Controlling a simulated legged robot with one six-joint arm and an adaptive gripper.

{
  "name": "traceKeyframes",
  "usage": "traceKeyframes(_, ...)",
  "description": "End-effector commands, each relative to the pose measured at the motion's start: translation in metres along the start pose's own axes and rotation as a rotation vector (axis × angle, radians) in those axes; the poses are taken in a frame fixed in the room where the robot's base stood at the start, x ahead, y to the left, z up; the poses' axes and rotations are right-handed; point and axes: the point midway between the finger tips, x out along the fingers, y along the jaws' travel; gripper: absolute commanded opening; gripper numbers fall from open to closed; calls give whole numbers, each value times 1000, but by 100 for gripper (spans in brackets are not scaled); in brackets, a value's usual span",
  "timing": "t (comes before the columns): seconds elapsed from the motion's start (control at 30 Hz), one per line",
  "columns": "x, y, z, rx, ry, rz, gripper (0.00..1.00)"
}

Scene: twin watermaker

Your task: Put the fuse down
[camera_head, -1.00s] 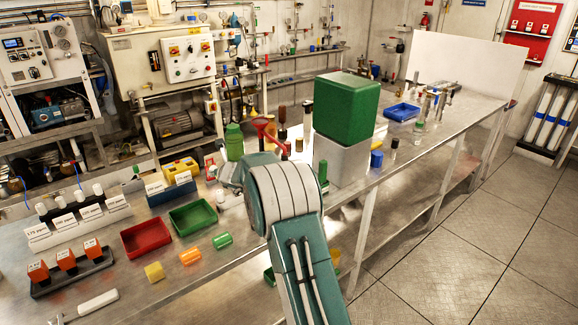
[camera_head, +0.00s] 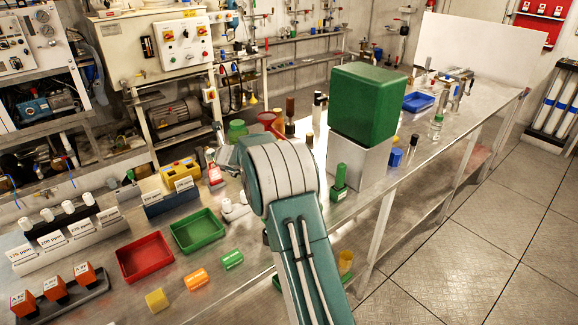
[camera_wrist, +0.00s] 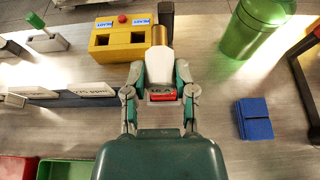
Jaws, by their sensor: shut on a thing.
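The fuse (camera_wrist: 150,68) shows in the wrist view as a pale body with a brass-coloured part above it and a red, marked band low between my fingers. My gripper (camera_wrist: 162,93) is shut on it, with one finger at each side. The lower end of the fuse is hidden, so I cannot tell whether it touches the bench.
A yellow box with a red button (camera_wrist: 122,42) stands just beyond my gripper. Red (camera_head: 145,258) and green (camera_head: 197,232) trays sit in front. A large green block (camera_head: 368,105) stands right of my arm.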

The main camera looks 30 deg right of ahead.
Motion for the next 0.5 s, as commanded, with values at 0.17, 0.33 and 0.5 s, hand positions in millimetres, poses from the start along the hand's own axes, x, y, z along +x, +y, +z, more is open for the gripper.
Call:
traceKeyframes(0.17,-13,-28,-23,3,3,-4,0)
traceKeyframes(0.33,-26,-58,-46,4,3,-4,0)
traceKeyframes(0.5,-33,-81,-75,4,5,-2,0)
